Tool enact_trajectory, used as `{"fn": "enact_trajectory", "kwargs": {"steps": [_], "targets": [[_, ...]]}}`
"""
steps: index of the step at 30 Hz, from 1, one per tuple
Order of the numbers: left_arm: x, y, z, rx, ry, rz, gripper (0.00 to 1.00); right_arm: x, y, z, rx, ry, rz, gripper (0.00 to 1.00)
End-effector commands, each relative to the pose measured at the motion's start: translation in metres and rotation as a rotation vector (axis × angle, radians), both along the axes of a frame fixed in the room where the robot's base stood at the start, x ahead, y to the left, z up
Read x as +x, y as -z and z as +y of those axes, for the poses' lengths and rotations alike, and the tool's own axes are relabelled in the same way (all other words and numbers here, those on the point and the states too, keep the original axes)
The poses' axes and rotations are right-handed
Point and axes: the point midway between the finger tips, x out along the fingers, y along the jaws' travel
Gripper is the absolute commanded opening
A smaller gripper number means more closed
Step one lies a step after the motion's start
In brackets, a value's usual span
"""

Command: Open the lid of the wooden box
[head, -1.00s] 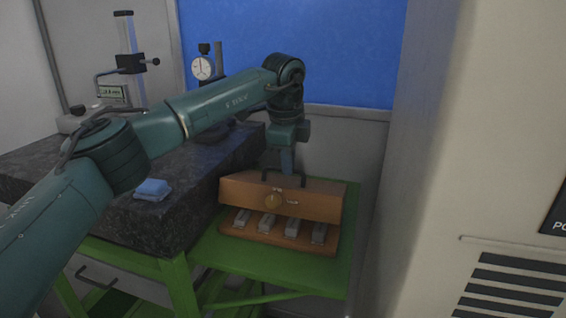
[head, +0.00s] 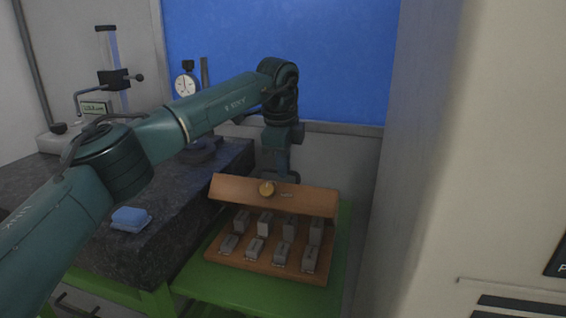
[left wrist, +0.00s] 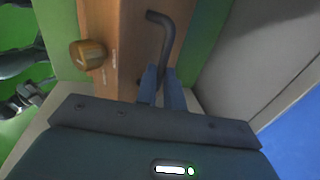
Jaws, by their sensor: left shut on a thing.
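The wooden box (head: 258,263) stands on the green table, its lid (head: 310,199) tilted up toward the back. Several grey metal blocks (head: 286,230) show in rows inside it. My left gripper (head: 284,178) is at the lid's far side. The fingertips are partly hidden behind the lid in the head view. My right gripper is not in view.
A large beige cabinet (head: 470,150) stands close on the right. Some green table top (head: 225,288) in front of the box is bare.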

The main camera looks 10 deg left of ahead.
Motion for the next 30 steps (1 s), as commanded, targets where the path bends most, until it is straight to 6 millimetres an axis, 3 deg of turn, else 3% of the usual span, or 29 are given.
{"fn": "enact_trajectory", "kwargs": {"steps": [2,3,11,20,23,30], "targets": [[-0.001,0.008,0.000,0.006,-0.001,0.012,0.00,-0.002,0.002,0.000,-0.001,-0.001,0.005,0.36],[-0.001,0.009,0.000,0.006,-0.001,0.013,0.11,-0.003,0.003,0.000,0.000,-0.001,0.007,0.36],[-0.001,0.005,0.000,0.003,0.000,0.009,0.32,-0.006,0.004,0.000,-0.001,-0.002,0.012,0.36],[-0.001,-0.001,0.000,0.001,0.001,0.006,0.32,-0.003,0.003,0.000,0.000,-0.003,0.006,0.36],[-0.004,-0.012,0.000,0.002,0.001,0.004,0.32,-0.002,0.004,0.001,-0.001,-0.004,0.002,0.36],[-0.014,-0.064,0.000,0.001,-0.001,0.003,0.32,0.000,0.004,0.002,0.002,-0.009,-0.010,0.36]]}}
